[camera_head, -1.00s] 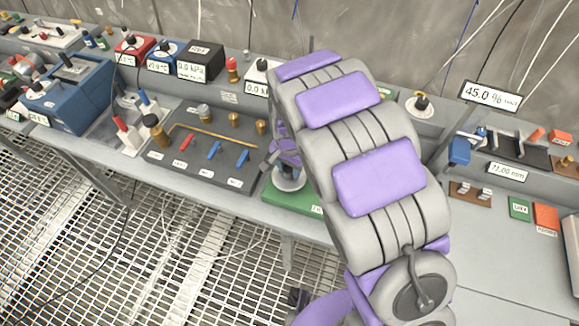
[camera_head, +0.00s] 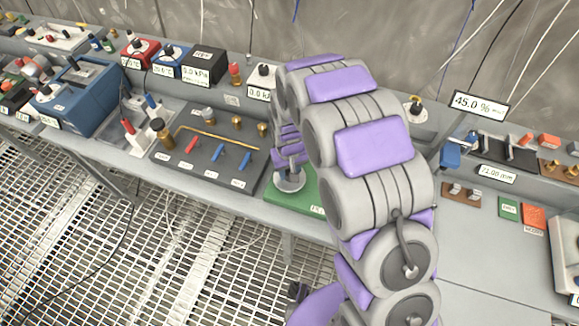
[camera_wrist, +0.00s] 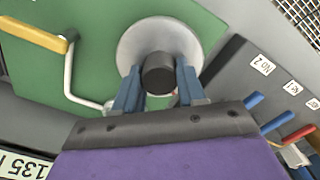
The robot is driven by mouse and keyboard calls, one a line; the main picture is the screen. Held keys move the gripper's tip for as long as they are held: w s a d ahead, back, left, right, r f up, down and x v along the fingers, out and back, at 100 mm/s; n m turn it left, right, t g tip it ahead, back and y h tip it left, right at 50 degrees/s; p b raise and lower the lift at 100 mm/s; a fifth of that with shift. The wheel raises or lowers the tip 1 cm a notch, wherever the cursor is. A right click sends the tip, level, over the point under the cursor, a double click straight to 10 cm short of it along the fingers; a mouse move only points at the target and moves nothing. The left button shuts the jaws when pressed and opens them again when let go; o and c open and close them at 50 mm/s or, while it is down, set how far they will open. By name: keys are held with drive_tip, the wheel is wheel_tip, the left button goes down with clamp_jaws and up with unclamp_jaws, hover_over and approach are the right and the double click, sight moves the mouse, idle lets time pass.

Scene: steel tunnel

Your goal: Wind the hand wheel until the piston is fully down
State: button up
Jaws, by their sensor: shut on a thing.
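A green base plate (camera_head: 311,196) stands on the bench, partly behind my arm. On it is a pale metal disc (camera_head: 289,181), also in the wrist view (camera_wrist: 131,45), with a dark round knob (camera_wrist: 159,72) at its middle. My gripper (camera_wrist: 157,82) comes down over the disc, its blue fingers shut on the knob's two sides. In the head view my gripper (camera_head: 289,160) is small and partly covered by my arm. A white bent crank rod (camera_wrist: 69,75) with a yellow handle (camera_wrist: 34,34) lies beside the disc. I cannot make out the piston.
A dark panel (camera_head: 204,165) with red and blue levers stands close to the left of the green plate. A label (camera_wrist: 24,166) is upside down at the wrist view's lower left. Clear bench top (camera_head: 480,245) lies to the right; grating floor (camera_head: 150,260) is in front.

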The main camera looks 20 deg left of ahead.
drive_tip(key=n, duration=0.1)
drive_tip(key=n+p, duration=0.1)
drive_tip(key=n, duration=0.1)
drive_tip(key=shift+w+a+r+n+p, duration=0.15)
drive_tip(key=shift+a+r+n+p, duration=0.1)
drive_tip(key=shift+n+p, duration=0.15)
drive_tip(key=n+p, duration=0.1)
drive_tip(key=n, duration=0.2)
drive_tip(key=shift+n+p, duration=0.3)
drive_tip(key=shift+p, duration=0.05)
drive_tip(key=n+p, duration=0.2)
drive_tip(key=n, duration=0.2)
drive_tip(key=n+p, duration=0.1)
drive_tip(key=n, duration=0.3)
drive_tip(key=n+p, duration=0.2)
drive_tip(key=n, duration=0.3)
drive_tip(key=shift+d+n, duration=0.1)
drive_tip(key=shift+n, duration=0.2)
drive_tip(key=n, duration=0.2)
drive_tip(key=n+p, duration=0.1)
drive_tip(key=n, duration=0.1)
drive_tip(key=shift+s+f, duration=0.1)
drive_tip(key=shift+s, duration=0.1)
drive_tip(key=shift+n, duration=0.3)
